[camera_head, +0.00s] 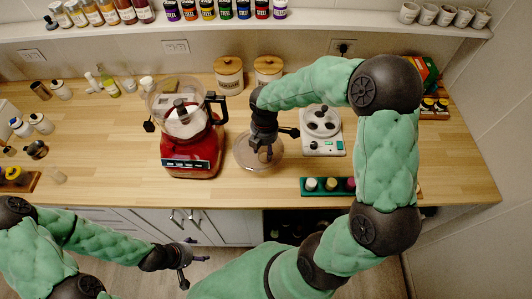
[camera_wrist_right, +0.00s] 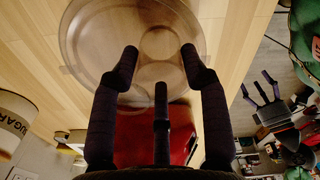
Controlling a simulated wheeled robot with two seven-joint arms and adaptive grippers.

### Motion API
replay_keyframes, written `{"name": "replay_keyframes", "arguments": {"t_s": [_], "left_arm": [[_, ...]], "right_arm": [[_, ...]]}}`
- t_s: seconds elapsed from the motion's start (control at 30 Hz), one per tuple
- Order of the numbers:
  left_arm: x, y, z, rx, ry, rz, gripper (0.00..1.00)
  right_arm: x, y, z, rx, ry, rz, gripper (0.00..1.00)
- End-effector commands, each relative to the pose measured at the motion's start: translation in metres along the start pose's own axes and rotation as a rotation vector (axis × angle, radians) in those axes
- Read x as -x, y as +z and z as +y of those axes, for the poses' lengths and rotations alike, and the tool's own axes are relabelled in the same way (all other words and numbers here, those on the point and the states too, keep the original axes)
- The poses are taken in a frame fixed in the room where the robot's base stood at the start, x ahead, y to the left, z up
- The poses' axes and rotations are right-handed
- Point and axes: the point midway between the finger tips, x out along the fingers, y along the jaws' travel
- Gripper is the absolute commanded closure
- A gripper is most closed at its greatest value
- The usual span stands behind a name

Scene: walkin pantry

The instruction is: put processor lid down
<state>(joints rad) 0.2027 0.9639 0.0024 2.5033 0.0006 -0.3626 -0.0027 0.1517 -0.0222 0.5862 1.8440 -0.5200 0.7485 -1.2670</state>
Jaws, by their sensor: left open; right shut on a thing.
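The clear round processor lid (camera_head: 242,155) is under my right gripper, over the wooden counter just right of the red food processor (camera_head: 192,157). My right gripper (camera_head: 265,152) points down and is shut on the lid's middle part. In the right wrist view the clear lid (camera_wrist_right: 88,42) spreads out beyond the fingertips (camera_wrist_right: 160,62). I cannot tell whether the lid touches the counter. The processor carries a clear bowl with a black handle. My left gripper (camera_head: 189,262) is open and empty, low in front of the cabinets.
A white appliance with a round top (camera_head: 321,132) stands right of the lid. A green tray with small jars (camera_head: 318,186) lies at the front right. Two canisters (camera_head: 228,76) stand at the back wall. Bare counter (camera_head: 115,150) lies left of the processor.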

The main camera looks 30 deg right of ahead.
Motion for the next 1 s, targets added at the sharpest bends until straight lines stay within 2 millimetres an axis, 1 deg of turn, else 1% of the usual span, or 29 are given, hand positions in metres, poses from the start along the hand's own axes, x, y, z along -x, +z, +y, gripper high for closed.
{"name": "replay_keyframes", "arguments": {"t_s": [0.17, 0.3, 0.4, 0.63, 0.77, 0.8, 0.87, 1.0], "left_arm": [[-0.002, 0.0, -0.001, 0.0, 0.0, 0.0, 0.29], [-0.007, 0.0, -0.003, 0.0, 0.0, 0.0, 0.29], [-0.009, 0.0, -0.003, 0.0, 0.0, 0.0, 0.29], [-0.008, 0.0, -0.003, 0.0, 0.0, 0.0, 0.29], [-0.01, -0.001, -0.004, 0.0, 0.0, 0.0, 0.29], [-0.01, 0.0, -0.004, 0.0, 0.0, 0.0, 0.29], [-0.01, 0.0, -0.004, 0.0, 0.0, 0.0, 0.29], [-0.01, 0.0, -0.003, 0.0, 0.0, 0.0, 0.29]], "right_arm": [[-0.011, 0.008, 0.004, -0.003, -0.001, -0.001, 1.0], [-0.032, 0.008, 0.004, -0.001, -0.002, 0.0, 1.0], [-0.04, 0.008, 0.004, -0.001, 0.0, 0.0, 1.0], [-0.04, 0.008, 0.004, -0.001, 0.002, 0.0, 1.0], [-0.043, 0.008, 0.004, -0.001, 0.001, 0.0, 1.0], [-0.043, 0.007, 0.004, -0.001, 0.0, 0.0, 0.49], [-0.043, 0.007, 0.004, -0.001, 0.0, 0.0, 0.32], [-0.043, 0.007, 0.004, -0.001, 0.0, 0.0, 0.31]]}}
